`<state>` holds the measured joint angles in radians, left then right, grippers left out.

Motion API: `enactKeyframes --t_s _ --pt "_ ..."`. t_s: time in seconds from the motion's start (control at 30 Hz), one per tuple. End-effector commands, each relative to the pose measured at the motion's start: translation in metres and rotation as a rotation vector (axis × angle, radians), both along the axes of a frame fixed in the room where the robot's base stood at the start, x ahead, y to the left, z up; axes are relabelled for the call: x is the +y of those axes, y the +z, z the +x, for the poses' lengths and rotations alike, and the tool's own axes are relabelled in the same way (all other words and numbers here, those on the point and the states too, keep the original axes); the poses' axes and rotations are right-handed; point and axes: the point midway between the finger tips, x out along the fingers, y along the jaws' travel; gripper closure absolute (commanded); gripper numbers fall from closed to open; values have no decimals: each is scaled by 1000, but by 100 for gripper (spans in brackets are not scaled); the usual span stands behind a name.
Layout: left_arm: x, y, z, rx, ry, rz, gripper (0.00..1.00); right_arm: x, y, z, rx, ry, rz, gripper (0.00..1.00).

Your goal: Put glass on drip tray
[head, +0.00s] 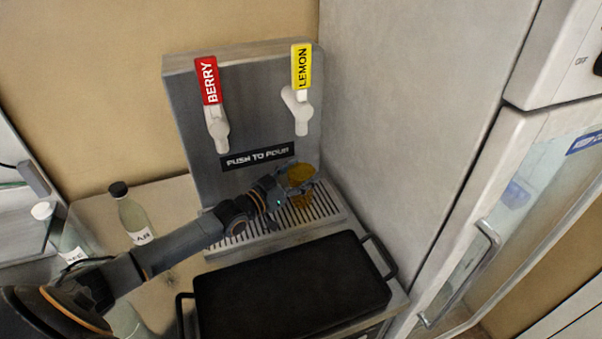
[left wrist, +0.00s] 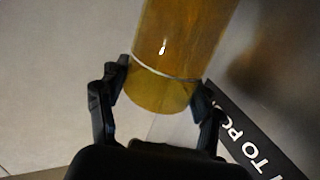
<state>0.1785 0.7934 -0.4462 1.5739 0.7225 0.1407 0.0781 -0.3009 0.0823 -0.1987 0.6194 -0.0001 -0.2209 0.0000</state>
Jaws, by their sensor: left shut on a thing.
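An amber glass (head: 300,174) is at the drip tray in the head view, below the yellow LEMON tap (head: 301,80). My left gripper (head: 284,185) is shut on it. In the left wrist view the glass (left wrist: 182,45) is between the two fingers of my left gripper (left wrist: 160,98). The slatted metal drip tray (head: 333,206) is at the foot of the dispenser. The glass is over the right part of the tray; I cannot tell whether its base touches the slats. My right gripper is not in view.
The dispenser (head: 245,110) also has a red BERRY tap (head: 209,85). A black tray with handles (head: 290,285) lies in front of the drip tray. A bottle with a black cap (head: 133,215) stands at left. A grey wall (head: 400,110) closes the right side.

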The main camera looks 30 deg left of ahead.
Motion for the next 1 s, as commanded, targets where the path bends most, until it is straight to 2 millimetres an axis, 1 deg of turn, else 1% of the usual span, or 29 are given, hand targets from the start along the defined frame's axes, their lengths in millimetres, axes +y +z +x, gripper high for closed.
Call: enactKeyframes --t_s 0.27,0.37,0.4,0.5,0.8,0.9,1.0 --pt "0 0 0 -4 -1 0 94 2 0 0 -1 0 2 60" --pt "0 -4 0 -4 -1 -1 94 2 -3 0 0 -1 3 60" --pt "-1 -4 0 -1 -1 0 31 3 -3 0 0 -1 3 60" --pt "0 -4 0 -1 -1 0 12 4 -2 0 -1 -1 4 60" --pt "0 -4 0 -1 -1 0 12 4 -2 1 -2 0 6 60" --pt "-1 1 0 -2 -1 -1 12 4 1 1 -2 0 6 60" --pt "2 -3 -8 1 0 -1 12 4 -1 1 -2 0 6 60"
